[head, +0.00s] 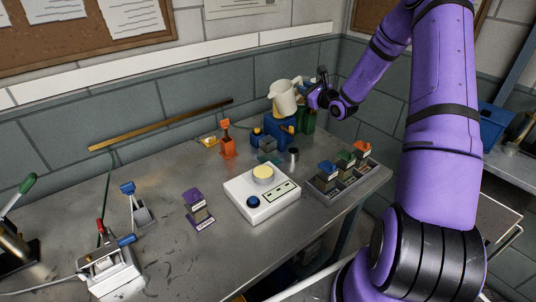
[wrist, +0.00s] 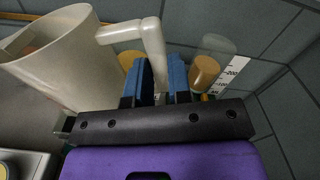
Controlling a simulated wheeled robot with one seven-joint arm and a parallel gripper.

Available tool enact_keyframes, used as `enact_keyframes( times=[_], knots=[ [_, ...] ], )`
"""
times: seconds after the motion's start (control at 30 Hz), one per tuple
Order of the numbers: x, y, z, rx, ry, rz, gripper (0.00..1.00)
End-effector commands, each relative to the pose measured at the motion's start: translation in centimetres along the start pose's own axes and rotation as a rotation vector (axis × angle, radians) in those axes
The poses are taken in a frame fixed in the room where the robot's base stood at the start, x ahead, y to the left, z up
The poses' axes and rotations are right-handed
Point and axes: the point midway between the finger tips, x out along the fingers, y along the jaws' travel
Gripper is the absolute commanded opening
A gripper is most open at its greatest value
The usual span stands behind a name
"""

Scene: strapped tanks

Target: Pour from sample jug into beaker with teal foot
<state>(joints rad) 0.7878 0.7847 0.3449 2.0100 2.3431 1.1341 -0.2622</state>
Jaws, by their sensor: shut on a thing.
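The sample jug (head: 284,98) is cream-coloured and stands out above the blue tank at the back of the bench, roughly upright. In the wrist view the jug (wrist: 58,58) fills the left side, with some orange-brown inside its mouth. My gripper (head: 316,97) is at the jug's right side. In the wrist view its blue finger pads (wrist: 161,80) are shut on the jug's handle. A small teal patch (head: 268,157), perhaps the foot of a clear beaker, shows on the bench below the jug.
A blue tank (head: 280,131) and a green tank (head: 307,118) stand at the back. A metal cup (head: 293,156), a white device with a pale yellow disc (head: 264,196) and a compartment tray (head: 349,188) are in front.

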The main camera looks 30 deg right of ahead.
Motion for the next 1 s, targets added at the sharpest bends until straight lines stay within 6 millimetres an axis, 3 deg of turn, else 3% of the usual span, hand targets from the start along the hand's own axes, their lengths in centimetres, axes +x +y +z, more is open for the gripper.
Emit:
enact_keyframes(
  times=[0.3,1.0],
  knots=[
    [-0.01,-0.27,0.9,-0.088,-0.002,0.0,0.0],
    [-0.02,-0.27,0.87,-0.087,-0.001,0.0,0.0]
  ],
)
